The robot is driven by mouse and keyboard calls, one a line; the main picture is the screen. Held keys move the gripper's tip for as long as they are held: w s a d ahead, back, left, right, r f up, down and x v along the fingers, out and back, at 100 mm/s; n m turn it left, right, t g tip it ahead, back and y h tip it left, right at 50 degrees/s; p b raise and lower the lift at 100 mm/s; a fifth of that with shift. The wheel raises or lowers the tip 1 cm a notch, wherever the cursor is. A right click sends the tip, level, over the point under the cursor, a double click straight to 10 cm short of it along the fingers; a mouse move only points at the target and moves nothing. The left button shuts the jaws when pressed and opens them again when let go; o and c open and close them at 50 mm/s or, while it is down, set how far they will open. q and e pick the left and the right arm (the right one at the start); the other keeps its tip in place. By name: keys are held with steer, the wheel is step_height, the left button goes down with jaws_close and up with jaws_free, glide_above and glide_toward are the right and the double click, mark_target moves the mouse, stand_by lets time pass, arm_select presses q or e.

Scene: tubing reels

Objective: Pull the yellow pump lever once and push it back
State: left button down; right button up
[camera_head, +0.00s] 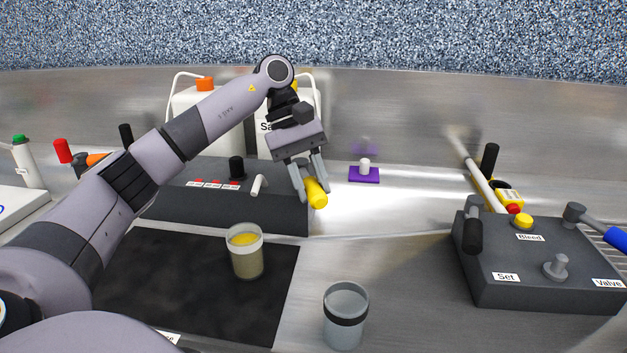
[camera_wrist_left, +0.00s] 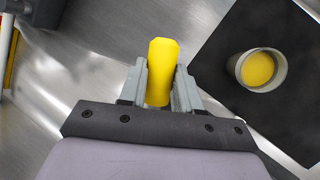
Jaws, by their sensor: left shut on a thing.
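The yellow pump lever (camera_head: 316,192) shows as a short yellow grip at the right end of the dark pump box (camera_head: 280,218) in the head view. My left gripper (camera_head: 310,190) is shut on it, with one finger on each side. In the left wrist view the yellow lever (camera_wrist_left: 162,72) stands between the two grey fingers of the left gripper (camera_wrist_left: 161,85). The lever's lower part and its joint are hidden by the gripper. My right gripper is not in view.
A cup with yellow content (camera_head: 246,252) stands on the black mat (camera_head: 190,290). An empty grey cup (camera_head: 345,318) stands in front. A dark control box (camera_head: 540,265) is at the right. White containers stand behind my left arm.

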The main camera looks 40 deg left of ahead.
arm_select(q)
steer(key=c, duration=0.8)
jaws_free()
steer(key=shift+p+v, duration=0.3)
steer(key=shift+v, duration=3.3)
